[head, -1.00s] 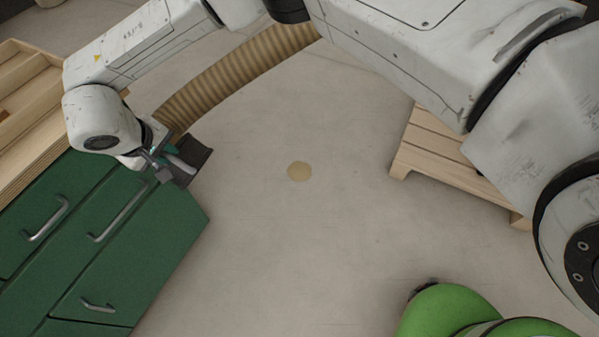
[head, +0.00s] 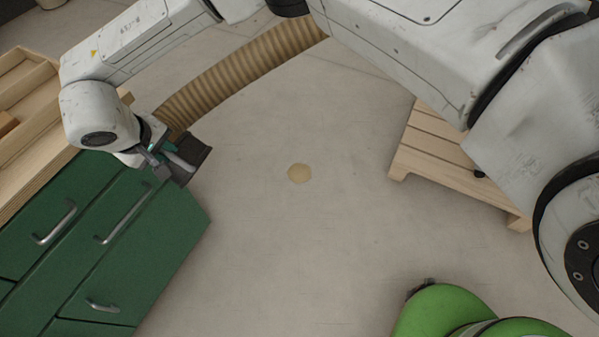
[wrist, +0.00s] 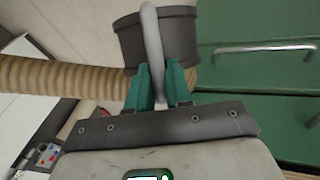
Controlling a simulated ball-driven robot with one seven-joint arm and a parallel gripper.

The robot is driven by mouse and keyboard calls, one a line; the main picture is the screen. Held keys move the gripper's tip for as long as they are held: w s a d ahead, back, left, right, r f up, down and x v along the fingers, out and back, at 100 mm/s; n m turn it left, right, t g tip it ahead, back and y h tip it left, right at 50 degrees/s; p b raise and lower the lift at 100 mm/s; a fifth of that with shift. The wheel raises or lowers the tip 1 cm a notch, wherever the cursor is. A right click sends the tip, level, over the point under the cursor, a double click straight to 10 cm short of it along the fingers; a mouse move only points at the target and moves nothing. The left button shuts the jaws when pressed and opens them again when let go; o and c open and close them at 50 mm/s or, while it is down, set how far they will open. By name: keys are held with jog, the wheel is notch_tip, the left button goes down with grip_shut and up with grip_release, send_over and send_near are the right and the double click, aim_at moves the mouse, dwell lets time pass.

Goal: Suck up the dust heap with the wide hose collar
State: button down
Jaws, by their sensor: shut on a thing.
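My gripper (head: 160,168) is left of the dust heap, over the green cabinet's edge in the picture. In the wrist view, my teal-tipped gripper (wrist: 160,85) is shut on the collar's light grey handle (wrist: 152,45). The collar (wrist: 180,38) shows just behind the handle. It is apart from the dust heap; its mouth is hidden.
A green drawer cabinet (head: 150,250) with metal handles stands at lower left, a wooden tray (head: 40,140) at upper left. A wooden pallet (head: 440,165) lies at right. A green rounded object (head: 440,310) is at the bottom right. The floor around the dust is clear.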

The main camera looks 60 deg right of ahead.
jog(key=shift+r+p, duration=2.5)
jog(key=shift+r, duration=1.05)
